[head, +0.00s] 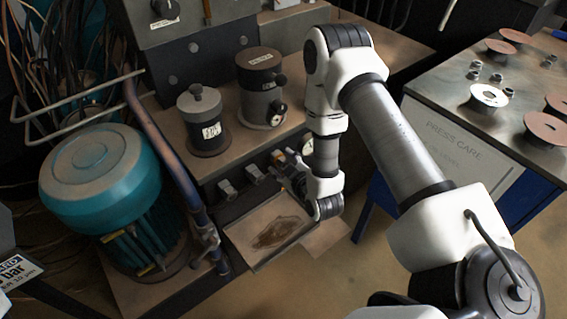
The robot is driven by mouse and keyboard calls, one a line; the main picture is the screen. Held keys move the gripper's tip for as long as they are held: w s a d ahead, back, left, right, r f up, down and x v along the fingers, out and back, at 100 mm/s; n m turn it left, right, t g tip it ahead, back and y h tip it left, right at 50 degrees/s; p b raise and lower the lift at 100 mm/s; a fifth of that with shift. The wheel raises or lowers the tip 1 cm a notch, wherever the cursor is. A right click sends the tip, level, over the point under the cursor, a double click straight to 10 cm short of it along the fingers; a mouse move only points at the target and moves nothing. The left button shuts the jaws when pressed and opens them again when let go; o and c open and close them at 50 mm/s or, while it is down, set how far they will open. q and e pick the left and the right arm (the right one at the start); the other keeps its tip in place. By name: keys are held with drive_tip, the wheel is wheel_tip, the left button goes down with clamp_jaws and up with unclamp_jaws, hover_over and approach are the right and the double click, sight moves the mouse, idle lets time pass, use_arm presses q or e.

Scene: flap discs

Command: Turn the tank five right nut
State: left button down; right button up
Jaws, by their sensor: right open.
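Two dark grey cylindrical tanks stand on the brown bench: a smaller tank (204,122) with a white label and top knob, and a taller tank (260,90) with a brown top and side knobs. The label text is too small to read surely, so I cannot tell which is tank five. Small metal fittings (228,189) sit in a row on the bench front below the tanks. My right gripper (284,165) is open at the right end of this row, beneath the taller tank. Its fingertips and any nut there are small and partly hidden. My left gripper is out of view.
A teal motor (100,180) and a slanted blue pipe (165,145) stand at left. A tray (240,232) with a dark stain lies below the fittings. A table (440,105) with discs and nuts stands at right. Open floor lies between.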

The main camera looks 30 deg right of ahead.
clamp_jaws()
